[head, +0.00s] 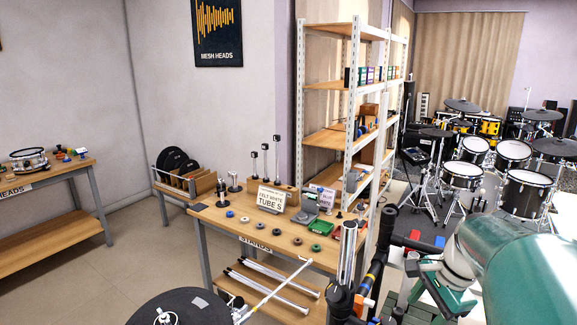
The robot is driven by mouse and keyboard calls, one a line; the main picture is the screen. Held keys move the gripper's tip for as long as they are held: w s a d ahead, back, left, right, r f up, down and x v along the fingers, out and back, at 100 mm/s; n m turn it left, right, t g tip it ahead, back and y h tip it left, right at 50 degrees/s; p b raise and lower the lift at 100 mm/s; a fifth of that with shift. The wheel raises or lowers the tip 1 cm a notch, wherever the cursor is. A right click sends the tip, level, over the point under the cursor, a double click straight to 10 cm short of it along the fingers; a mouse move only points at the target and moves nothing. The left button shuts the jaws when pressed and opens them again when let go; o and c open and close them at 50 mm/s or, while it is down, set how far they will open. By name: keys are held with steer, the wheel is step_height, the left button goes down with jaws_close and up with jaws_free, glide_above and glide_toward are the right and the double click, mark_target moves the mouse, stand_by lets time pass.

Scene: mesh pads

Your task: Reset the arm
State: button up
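A large teal and white part of my own body (520,260) fills the lower right of the head view. Smaller white and green parts (452,285) show at its left end, beside dark tubing. I cannot make out two fingertips there, so I cannot tell whether my gripper is open or shut, or whether it holds anything.
A wooden table (225,222) with pads, small stands and a label card (271,198) stands ahead. A white-framed shelf (352,85) rises behind it. Black tubing (375,262) and a dark round pad (178,308) are close in front. Floor at left (130,255) is clear.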

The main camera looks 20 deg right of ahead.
steer(key=s+a+r+n+t, duration=0.1)
steer(key=s+a+n, duration=0.1)
steer(key=a+n, duration=0.7)
steer(key=s+a+r+n+t+h, duration=0.1)
steer(key=s+a+n+t, duration=0.1)
steer(key=a+n, duration=0.7)
steer(key=s+a, duration=0.1)
steer(key=a, duration=0.5)
steer(key=shift+a+r+n, duration=0.35)
steer(key=shift+r+n, duration=0.05)
steer(key=shift+w, duration=0.1)
steer(key=shift+c, duration=0.2)
steer(key=c, duration=0.3)
steer(key=shift+c, duration=0.2)
steer(key=shift+d, duration=0.15)
